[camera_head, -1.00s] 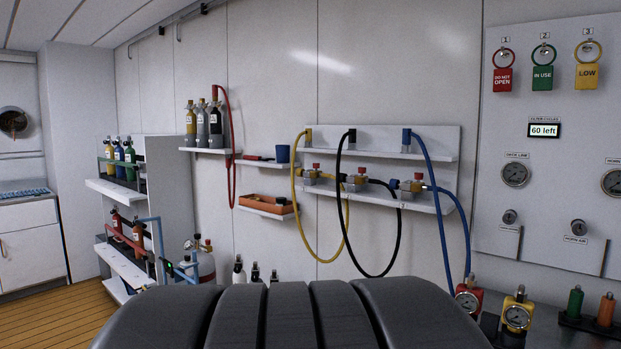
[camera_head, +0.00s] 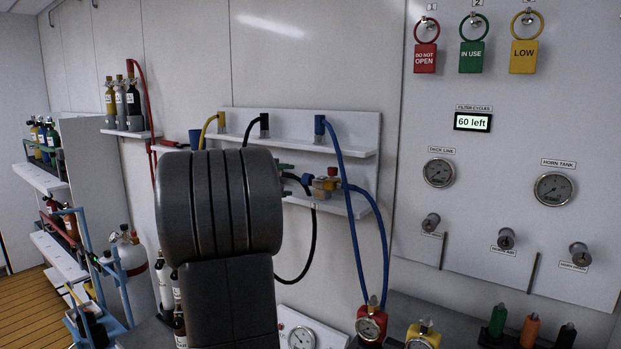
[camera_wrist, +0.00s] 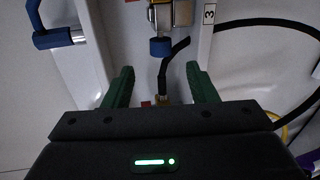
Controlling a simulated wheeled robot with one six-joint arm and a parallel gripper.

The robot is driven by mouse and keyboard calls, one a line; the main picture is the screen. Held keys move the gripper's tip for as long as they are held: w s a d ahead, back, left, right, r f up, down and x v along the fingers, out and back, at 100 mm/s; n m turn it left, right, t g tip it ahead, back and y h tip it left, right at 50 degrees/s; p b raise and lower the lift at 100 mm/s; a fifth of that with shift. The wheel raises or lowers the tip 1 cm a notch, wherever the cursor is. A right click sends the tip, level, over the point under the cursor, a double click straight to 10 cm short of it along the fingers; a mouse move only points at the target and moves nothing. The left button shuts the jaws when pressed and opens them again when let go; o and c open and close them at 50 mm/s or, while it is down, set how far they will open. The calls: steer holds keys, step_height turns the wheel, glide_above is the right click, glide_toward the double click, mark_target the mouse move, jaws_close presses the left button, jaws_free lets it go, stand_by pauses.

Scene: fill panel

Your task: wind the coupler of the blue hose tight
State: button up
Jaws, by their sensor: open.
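Two blue hose runs (camera_head: 352,215) hang at the right of the wall shelf and drop to the red gauge unit. One runs from the blue fitting (camera_head: 319,128) on the upper shelf, the other from the right side of the brass valve (camera_head: 327,184). A blue collar (camera_wrist: 160,47) sits on the valve's near end in the wrist view. It lies just beyond my fingertips, roughly between their lines, and is not touched. My gripper (camera_wrist: 161,78) is open, with green fingers apart. A black hose end with brass (camera_wrist: 162,97) shows between them, apparently behind. Thread tightness cannot be told.
A black hose (camera_head: 313,240) loops below the lower shelf (camera_head: 352,208). The red gauge unit (camera_head: 370,322) and yellow gauge unit (camera_head: 421,333) stand at lower right. A label "3" (camera_wrist: 209,14) is beside the valve. My arm hides the shelf's left part.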

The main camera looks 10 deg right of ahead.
mark_target(305, 181)
steer(key=p+x, duration=0.1)
steer(key=x, duration=1)
steer(key=shift+p, duration=0.4)
steer(key=shift+s, duration=0.1)
steer(key=c, duration=0.9)
steer(key=shift+f, duration=0.1)
steer(key=shift+c, duration=0.3)
